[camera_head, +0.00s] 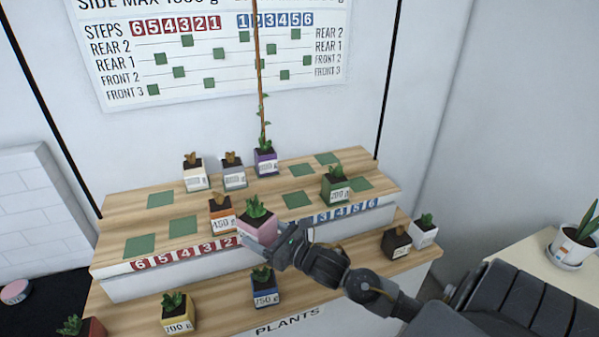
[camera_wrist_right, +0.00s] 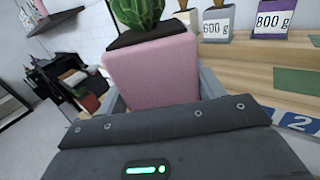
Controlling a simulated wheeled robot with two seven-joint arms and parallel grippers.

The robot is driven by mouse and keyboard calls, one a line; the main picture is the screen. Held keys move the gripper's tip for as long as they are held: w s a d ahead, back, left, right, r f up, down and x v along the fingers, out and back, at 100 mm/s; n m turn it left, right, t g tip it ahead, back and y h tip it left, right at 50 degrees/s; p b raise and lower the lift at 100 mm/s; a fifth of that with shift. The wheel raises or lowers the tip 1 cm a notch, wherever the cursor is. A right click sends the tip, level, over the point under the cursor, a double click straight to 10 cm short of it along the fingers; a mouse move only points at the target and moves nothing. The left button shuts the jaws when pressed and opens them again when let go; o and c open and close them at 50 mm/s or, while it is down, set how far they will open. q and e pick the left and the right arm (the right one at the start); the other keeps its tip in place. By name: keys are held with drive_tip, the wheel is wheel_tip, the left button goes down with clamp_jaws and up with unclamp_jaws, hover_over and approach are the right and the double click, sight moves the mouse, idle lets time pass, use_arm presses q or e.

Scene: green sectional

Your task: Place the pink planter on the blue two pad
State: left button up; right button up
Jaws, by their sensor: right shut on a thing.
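The pink planter (camera_head: 257,228), a tapered pot with a green succulent, is held by my right gripper (camera_head: 284,243) above the front edge of the stepped shelf. It also shows in the right wrist view (camera_wrist_right: 152,72), upright between the fingers. A blue number strip (camera_head: 345,213) runs along the shelf's right front edge; its low numbers are hidden by the planter and gripper in the head view. The blue 2 (camera_wrist_right: 305,122) shows in the wrist view, with a bare green pad (camera_wrist_right: 297,80) behind it. That pad seems to be the bare one (camera_head: 297,199) right of the planter. My left gripper is out of view.
The orange 150 g planter (camera_head: 221,217) stands just left of the pink one. The green 200 g planter (camera_head: 337,187) stands to the right and the purple planter (camera_head: 265,161) behind. The blue 250 g planter (camera_head: 263,287) is on the lower step. A chart (camera_head: 210,60) hangs behind.

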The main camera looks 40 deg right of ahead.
drive_tip(key=w+d+m+h+p, duration=0.2)
drive_tip(key=w+d+m+h, duration=0.3)
drive_tip(key=w+d, duration=0.65)
drive_tip(key=m+h, duration=0.2)
drive_tip(key=h, duration=0.4)
hover_over(298, 203)
drive_tip(key=f+b, duration=0.2)
drive_tip(key=b, duration=0.1)
drive_tip(key=f+b, duration=0.3)
drive_tip(key=shift+w+d+f, duration=0.15)
drive_tip(key=shift+w+f, duration=0.05)
drive_tip(key=shift+f, duration=0.15)
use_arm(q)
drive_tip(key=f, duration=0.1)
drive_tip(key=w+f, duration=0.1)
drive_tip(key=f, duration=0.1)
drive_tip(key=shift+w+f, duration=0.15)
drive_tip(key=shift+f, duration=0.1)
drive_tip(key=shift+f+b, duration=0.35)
use_arm(e)
drive_tip(key=shift+f, duration=0.5)
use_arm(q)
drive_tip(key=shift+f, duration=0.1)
use_arm(e)
drive_tip(key=shift+s+f, duration=0.1)
drive_tip(key=shift+f, duration=0.1)
